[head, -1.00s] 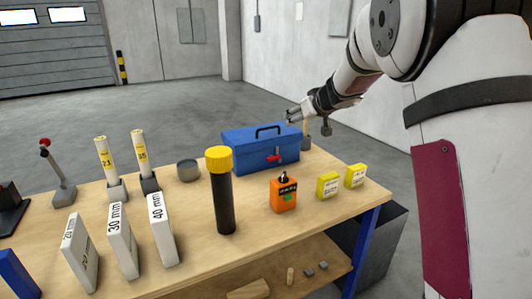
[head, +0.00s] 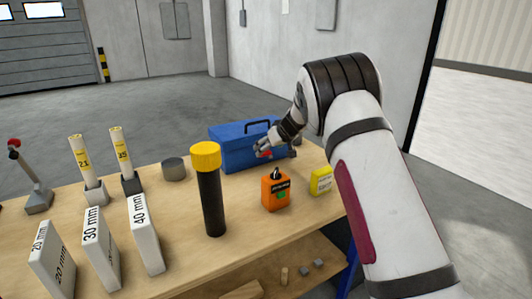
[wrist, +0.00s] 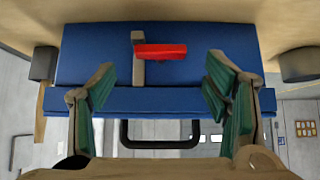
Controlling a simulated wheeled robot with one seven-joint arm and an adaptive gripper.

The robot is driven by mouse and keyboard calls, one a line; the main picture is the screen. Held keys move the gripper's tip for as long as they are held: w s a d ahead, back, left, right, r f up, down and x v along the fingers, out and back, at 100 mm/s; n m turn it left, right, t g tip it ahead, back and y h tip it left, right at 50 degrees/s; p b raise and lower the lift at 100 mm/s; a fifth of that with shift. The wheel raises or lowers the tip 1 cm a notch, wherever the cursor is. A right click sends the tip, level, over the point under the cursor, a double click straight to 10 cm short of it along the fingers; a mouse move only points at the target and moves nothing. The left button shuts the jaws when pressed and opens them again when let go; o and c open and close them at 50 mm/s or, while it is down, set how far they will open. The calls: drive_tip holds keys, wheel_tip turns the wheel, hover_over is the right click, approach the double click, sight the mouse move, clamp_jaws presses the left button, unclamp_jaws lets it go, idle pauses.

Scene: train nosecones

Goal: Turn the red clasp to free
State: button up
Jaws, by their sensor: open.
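The blue toolbox (head: 232,147) stands at the back of the bench with its dark handle on top. Its red clasp (head: 267,154) is on the front, partly hidden by my gripper (head: 261,148) in the head view. In the wrist view the red clasp (wrist: 165,51) is a bar lying crosswise on the blue toolbox (wrist: 85,60), over a tan-grey upright piece (wrist: 138,68) at its left end. My gripper (wrist: 160,66) is open, with green-padded fingers on either side of the clasp. It holds nothing. Contact with the toolbox cannot be told.
A black tube with yellow cap (head: 211,190), an orange box (head: 275,192) and a yellow box (head: 321,181) stand in front of the toolbox. A grey cylinder (head: 174,169) is left of it. White labelled blocks (head: 100,250) line the front left.

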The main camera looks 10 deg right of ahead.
drive_tip(key=shift+x, duration=1.85)
drive_tip(key=c, duration=1.2)
drive_tip(key=shift+o, duration=0.2)
